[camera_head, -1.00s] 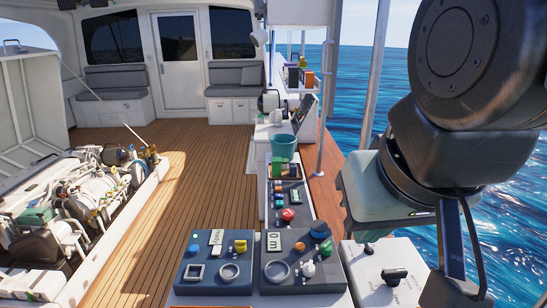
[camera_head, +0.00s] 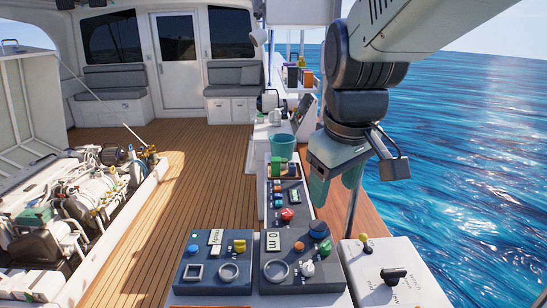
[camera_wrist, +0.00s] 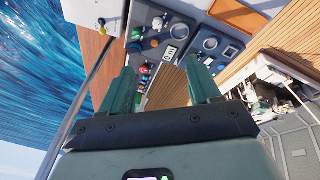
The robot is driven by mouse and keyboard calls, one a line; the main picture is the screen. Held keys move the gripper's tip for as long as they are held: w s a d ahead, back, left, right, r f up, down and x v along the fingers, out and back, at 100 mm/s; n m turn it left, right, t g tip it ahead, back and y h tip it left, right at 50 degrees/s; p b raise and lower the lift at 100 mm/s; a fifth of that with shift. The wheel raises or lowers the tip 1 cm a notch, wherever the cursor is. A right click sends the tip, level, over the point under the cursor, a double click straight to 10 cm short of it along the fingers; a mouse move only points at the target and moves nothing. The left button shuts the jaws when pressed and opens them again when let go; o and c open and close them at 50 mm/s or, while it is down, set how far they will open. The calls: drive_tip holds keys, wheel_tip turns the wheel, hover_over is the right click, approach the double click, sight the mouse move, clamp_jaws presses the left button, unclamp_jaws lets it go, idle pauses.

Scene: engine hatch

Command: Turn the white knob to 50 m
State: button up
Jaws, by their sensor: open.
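The white knob (camera_head: 308,268) sits on the dark grey panel (camera_head: 285,282) at the front. A display reading "0 m" (camera_head: 273,241) is on the same panel, left of a blue knob (camera_head: 319,230). An orange button (camera_head: 299,246) and a green knob (camera_head: 325,248) are close to the white knob. My gripper (camera_head: 336,187) hangs above the right side of the console, beyond and apart from this panel. Its two green fingers are spread and empty in the wrist view (camera_wrist: 162,80). The knob's pointer is too small to read.
A blue-grey panel (camera_head: 212,272) with a yellow knob stands left. A white box (camera_head: 397,268) with a black knob stands right. A narrow panel with a red button (camera_head: 287,214) and a teal bucket (camera_head: 283,146) lie behind. A metal post (camera_head: 352,210) stands near my gripper.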

drive_tip(key=w+f+n+g, duration=0.2)
drive_tip(key=w+f+n, duration=0.3)
drive_tip(key=w+f, duration=0.65)
drive_tip(key=n+g, duration=0.2)
drive_tip(key=n, duration=0.2)
approach(309, 263)
drive_tip(key=f, duration=1)
drive_tip(key=shift+s, duration=0.35)
drive_tip(key=shift+d, duration=0.1)
drive_tip(key=c, duration=1)
